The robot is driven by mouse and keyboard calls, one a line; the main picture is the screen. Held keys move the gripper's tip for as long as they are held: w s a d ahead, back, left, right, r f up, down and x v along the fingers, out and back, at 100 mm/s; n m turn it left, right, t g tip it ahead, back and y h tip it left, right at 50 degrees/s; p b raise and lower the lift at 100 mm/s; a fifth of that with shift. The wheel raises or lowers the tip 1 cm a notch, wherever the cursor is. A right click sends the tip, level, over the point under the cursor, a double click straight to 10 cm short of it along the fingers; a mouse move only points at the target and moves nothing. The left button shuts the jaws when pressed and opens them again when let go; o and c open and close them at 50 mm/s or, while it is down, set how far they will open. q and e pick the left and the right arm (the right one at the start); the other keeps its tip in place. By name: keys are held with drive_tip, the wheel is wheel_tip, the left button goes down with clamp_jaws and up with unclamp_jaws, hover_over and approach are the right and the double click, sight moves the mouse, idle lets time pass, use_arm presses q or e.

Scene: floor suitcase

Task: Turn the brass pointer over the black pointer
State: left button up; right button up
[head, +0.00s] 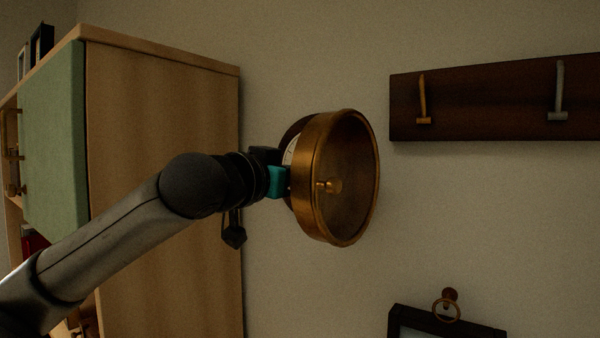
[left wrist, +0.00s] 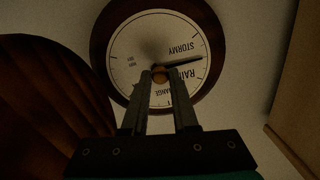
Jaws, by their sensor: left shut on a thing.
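A round barometer with a white dial (left wrist: 130,48) and a dark wooden rim hangs on the wall; its lettering appears upside down in the left wrist view. The black pointer (left wrist: 187,62) lies between STORMY and RAIN. A brass knob (left wrist: 159,76) sits at the dial's centre, between the fingertips of my left gripper (left wrist: 161,72), which is shut on it. The brass pointer's arm cannot be made out clearly near the fingers. In the head view my left gripper (head: 287,181) reaches behind the barometer's open brass cover (head: 312,185), which hides most of the dial. My right gripper is not in view.
A wooden cabinet (head: 165,150) with a green door stands at the left, close to my left arm. A dark hook rail (head: 490,100) is on the wall at the right. A black frame (head: 405,325) hangs below. The wall between is clear.

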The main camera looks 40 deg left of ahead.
use_arm(q)
clamp_jaws()
drive_tip(key=shift+r+n+g+p, duration=0.1)
drive_tip(key=shift+n+g+p, duration=0.2)
drive_tip(key=shift+n+p, duration=4.2)
drive_tip(key=n+b, duration=0.2)
drive_tip(key=shift+n, duration=0.4)
drive_tip(key=o, duration=0.7)
unclamp_jaws()
